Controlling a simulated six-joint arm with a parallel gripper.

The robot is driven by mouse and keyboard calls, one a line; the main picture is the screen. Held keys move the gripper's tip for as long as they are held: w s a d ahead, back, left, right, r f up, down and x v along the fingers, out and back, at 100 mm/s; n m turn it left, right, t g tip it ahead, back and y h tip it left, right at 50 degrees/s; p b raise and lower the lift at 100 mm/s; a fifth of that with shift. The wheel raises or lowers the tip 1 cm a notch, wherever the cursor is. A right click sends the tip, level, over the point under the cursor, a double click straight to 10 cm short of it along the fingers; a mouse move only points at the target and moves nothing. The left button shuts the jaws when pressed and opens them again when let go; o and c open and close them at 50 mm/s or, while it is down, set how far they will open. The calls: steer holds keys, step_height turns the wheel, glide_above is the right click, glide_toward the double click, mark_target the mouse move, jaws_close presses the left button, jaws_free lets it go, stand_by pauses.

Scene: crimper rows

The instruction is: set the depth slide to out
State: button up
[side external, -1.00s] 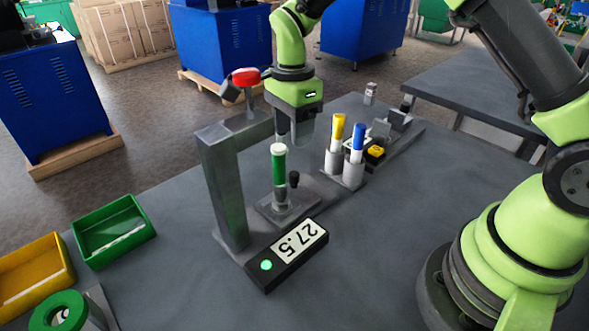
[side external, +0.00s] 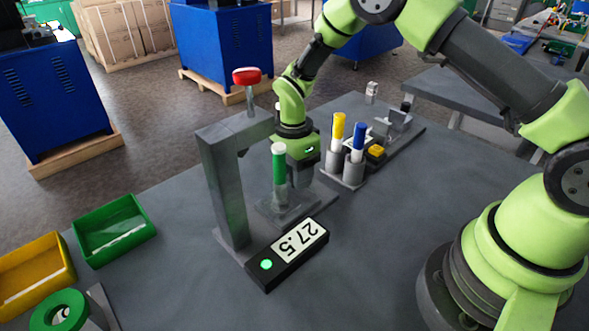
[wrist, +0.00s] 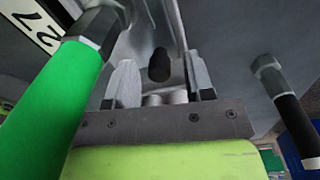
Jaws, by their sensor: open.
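The depth slide shows as a small black knob (wrist: 160,66) in the wrist view, standing between the two fingers of my gripper (wrist: 160,80). My gripper is open, with one finger on each side of the knob, and I cannot tell whether either touches it. In the side view my gripper (side external: 301,180) is low over the grey base plate (side external: 272,211), behind the green tube. The knob is hidden there. The white-topped green tube (side external: 279,172) stands upright on the plate, and its green body (wrist: 60,90) fills the left of the wrist view.
A grey press frame (side external: 224,190) with a red knob (side external: 246,76) stands close left of my gripper. A display (side external: 299,240) reads 27.5 beside a green light. Yellow (side external: 338,130) and blue (side external: 358,140) capped tubes stand in holders to the right.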

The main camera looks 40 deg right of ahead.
jaws_close()
steer(key=shift+d, duration=2.25)
jaws_free()
step_height(320, 180, up, 10)
steer(key=shift+w, duration=0.2)
